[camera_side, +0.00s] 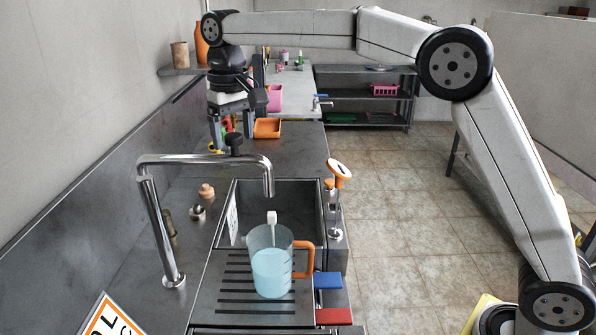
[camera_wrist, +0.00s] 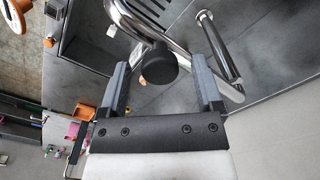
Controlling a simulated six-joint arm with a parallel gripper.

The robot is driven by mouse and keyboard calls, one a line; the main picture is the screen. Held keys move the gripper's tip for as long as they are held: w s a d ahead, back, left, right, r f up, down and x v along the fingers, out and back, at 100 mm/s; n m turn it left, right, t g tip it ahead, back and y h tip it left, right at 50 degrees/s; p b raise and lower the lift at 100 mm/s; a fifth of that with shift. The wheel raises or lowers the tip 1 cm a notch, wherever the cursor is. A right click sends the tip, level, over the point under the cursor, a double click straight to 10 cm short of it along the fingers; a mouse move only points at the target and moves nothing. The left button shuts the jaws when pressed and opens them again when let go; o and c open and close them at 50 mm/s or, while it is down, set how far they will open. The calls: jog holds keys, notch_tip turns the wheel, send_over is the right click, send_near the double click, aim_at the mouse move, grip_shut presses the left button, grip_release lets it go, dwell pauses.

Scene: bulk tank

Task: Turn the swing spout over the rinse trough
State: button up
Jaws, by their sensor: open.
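The swing spout (camera_side: 205,160) is a bent chrome tube on an upright post, with its arm reaching right and its outlet pointing down. In the picture the outlet hangs in front of the dark sunken trough (camera_side: 290,192) and above the jug; I cannot tell exactly what lies beneath it. A black knob (camera_side: 234,144) stands on the spout's arm. My gripper (camera_side: 232,138) is open, pointing down at the knob. In the wrist view the knob (camera_wrist: 157,66) appears between the open fingers (camera_wrist: 160,72), with gaps on both sides; contact is not visible.
A clear jug (camera_side: 271,270) of bluish liquid with an orange handle stands on the slatted drainboard (camera_side: 232,292). An orange tray (camera_side: 267,128) lies on the counter behind. The wall is close on the left.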

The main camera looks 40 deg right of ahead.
grip_shut()
dwell(0.3)
jog(key=w+d+n, duration=0.4)
jog(key=w, duration=0.2)
jog(key=shift+w+n, duration=0.3)
jog(key=shift+n, duration=0.1)
jog(key=shift+r, duration=0.1)
dwell(0.4)
grip_release()
jog(key=shift+d, duration=0.1)
